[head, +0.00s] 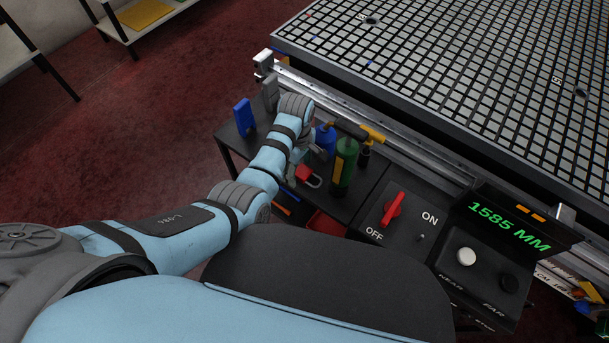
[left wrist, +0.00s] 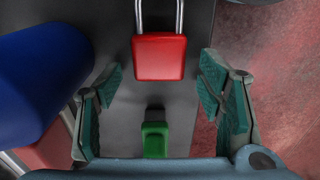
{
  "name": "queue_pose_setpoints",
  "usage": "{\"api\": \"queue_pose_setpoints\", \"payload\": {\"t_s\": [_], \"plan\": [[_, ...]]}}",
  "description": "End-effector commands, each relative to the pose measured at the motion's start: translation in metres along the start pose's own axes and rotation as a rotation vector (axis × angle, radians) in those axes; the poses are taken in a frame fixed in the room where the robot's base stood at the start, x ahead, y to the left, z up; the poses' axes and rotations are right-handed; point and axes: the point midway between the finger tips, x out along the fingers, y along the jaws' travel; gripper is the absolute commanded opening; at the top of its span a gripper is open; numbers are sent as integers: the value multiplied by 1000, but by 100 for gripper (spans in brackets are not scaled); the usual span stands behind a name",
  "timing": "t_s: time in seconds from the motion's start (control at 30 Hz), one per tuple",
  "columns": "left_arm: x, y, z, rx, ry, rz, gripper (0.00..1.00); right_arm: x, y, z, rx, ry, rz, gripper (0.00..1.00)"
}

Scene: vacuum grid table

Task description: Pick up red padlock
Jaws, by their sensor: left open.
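The red padlock (head: 309,177) lies on the dark shelf beside the grid table, partly hidden by my left gripper in the head view. In the left wrist view the padlock (left wrist: 160,57) shows its red body and metal shackle, which runs off the top edge. My left gripper (left wrist: 160,80) is open, with a teal-padded finger on each side of the view and the padlock in line with the gap. Nothing is held. In the head view the left gripper (head: 299,160) is partly covered by its own wrist. My right gripper is not in view.
A blue cylinder (left wrist: 42,75) stands close to the left finger in the wrist view. A small green object (left wrist: 155,140) lies below the padlock there. A green bottle (head: 344,163) stands right of the padlock. A blue box (head: 244,117) and red switch (head: 392,208) flank the area.

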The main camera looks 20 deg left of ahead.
Motion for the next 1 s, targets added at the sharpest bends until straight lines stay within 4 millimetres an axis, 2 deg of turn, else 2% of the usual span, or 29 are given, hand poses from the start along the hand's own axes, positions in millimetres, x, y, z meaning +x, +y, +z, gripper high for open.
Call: {"api": "queue_pose_setpoints", "payload": {"t_s": [0.2,0.53,0.83,1.0], "plan": [[1,0,0,0,0,1,60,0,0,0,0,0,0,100],[1,0,0,0,0,1,7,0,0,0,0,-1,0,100],[-2,-1,-1,0,1,2,6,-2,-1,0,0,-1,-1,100],[-19,-3,-1,1,1,4,5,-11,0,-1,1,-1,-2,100]]}}
